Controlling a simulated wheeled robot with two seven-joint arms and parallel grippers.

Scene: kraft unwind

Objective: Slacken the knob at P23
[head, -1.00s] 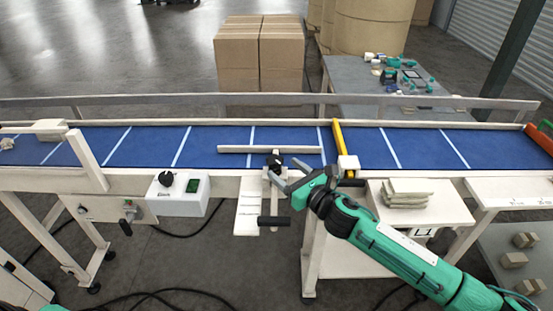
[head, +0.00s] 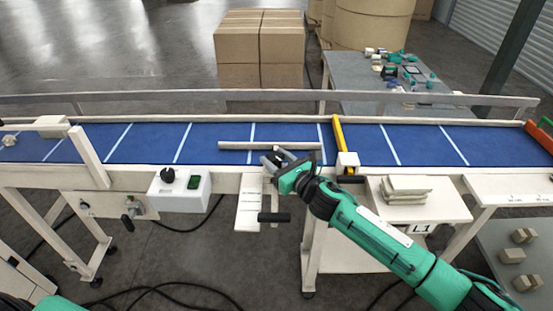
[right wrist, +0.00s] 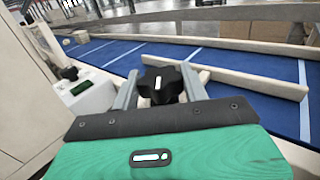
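A black lobed knob (right wrist: 160,84) stands at the near edge of the blue conveyor and shows large in the right wrist view. In the head view it is mostly hidden by my right gripper (head: 277,158). In the right wrist view, the two grey fingers of my right gripper (right wrist: 158,90) stand one on each side of the knob. They look open, with narrow gaps beside the lobes; contact is not clear. No P23 lettering is readable. My left gripper is not in view.
A black handle (head: 274,217) sits below the knob by a white scale plate (head: 248,205). A control box (head: 179,190) with a black dial and green button is left. A pale guide bar (head: 268,146) lies over the blue belt (head: 290,132). A yellow bar (head: 339,135) stands right.

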